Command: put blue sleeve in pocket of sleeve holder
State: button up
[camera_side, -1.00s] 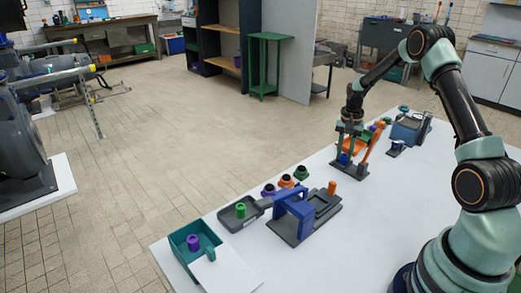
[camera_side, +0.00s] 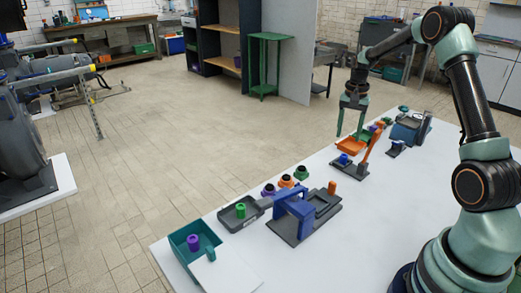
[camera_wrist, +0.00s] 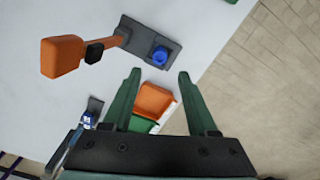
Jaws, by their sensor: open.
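The blue sleeve (camera_side: 343,159) stands upright on the dark grey sleeve holder (camera_side: 350,171), which has a tilted orange arm (camera_side: 372,144) on its right side. In the wrist view the blue sleeve (camera_wrist: 160,56) sits at one end of the holder (camera_wrist: 143,40), seen from above. I cannot tell how deep it sits in the pocket. My gripper (camera_side: 349,136) is open and empty, above and behind the sleeve, apart from it. In the wrist view its two green fingers (camera_wrist: 160,74) are spread, with the sleeve beyond their tips.
An orange tray (camera_side: 350,146) and a green tray (camera_wrist: 143,125) lie just behind the holder. A blue-and-grey fixture (camera_side: 408,131) stands farther back. Nearer are a blue arch fixture (camera_side: 294,211), several coloured knobs and a teal box (camera_side: 196,247). White table is free right of the holder.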

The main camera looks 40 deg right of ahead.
jog(key=s+a+r+n+t, duration=0.2)
jog(key=a+r+n, duration=0.4)
jog(key=a+r, duration=0.8)
jog(key=s+a+n+t, duration=0.3)
jog(key=s+a+n, duration=0.4)
jog(key=s+a, duration=0.3)
jog(key=a, duration=0.3)
jog(key=shift+s+a+r+n+t, duration=0.25)
jog(key=shift+r+n+t, duration=0.05)
